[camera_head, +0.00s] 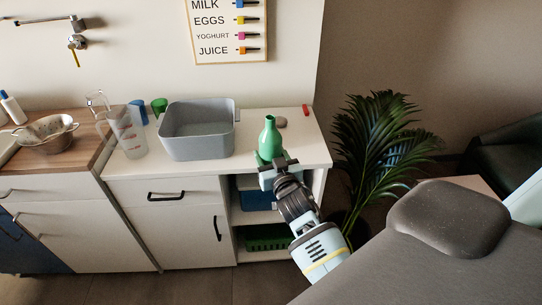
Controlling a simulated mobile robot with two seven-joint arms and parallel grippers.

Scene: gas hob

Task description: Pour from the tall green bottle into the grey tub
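The tall green bottle (269,136) stands upright near the front edge of the white counter, right of the grey tub. My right gripper (274,162) is at the bottle's lower part, in front of it as seen from my head. The gripper's body hides the bottle's base, and I cannot see whether its fingers are closed on it. The grey tub (197,143) is a rectangular open container on the counter, left of the bottle, and looks empty. My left gripper is not in view.
A clear measuring jug (128,135), a green cup (159,105) and a blue cup (140,108) stand left of the tub. A grey stone-like object (281,122) and a red item (305,110) lie behind the bottle. A plant (385,140) stands right of the counter.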

